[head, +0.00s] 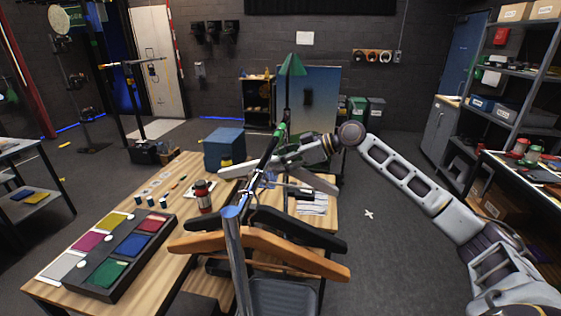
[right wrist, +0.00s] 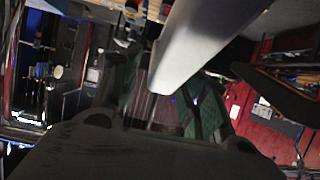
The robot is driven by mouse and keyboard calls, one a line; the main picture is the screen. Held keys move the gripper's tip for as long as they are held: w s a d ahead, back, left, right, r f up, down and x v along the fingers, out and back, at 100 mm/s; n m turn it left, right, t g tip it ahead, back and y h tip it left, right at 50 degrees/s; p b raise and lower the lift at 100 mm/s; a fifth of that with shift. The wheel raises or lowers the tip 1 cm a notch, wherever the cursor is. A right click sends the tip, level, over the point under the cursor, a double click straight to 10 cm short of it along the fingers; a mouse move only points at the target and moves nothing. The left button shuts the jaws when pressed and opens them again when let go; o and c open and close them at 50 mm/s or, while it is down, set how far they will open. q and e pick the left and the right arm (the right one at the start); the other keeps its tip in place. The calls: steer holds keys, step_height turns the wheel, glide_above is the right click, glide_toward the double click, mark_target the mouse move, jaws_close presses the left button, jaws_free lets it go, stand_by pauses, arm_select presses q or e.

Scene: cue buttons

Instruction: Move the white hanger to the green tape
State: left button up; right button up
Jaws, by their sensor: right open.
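A rail (head: 236,262) runs away from me above the table, with green tape (head: 279,131) near its far part and blue tape (head: 233,211) nearer. The white hanger (head: 236,171) hangs from the rail beyond the dark and orange hangers; its middle is partly hidden by my gripper. My right gripper (head: 272,161) is open at the white hanger's upper part, by the rail. I cannot tell whether it touches. In the right wrist view, a large pale bar (right wrist: 205,40) crosses close to the open fingers. My left gripper is not in view.
An orange hanger (head: 285,252) and a dark hanger (head: 195,243) hang nearer on the rail. Floor to the right is open.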

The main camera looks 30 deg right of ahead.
steer(key=shift+d, duration=0.15)
steer(key=shift+v, duration=5.85)
steer(key=shift+r, duration=0.1)
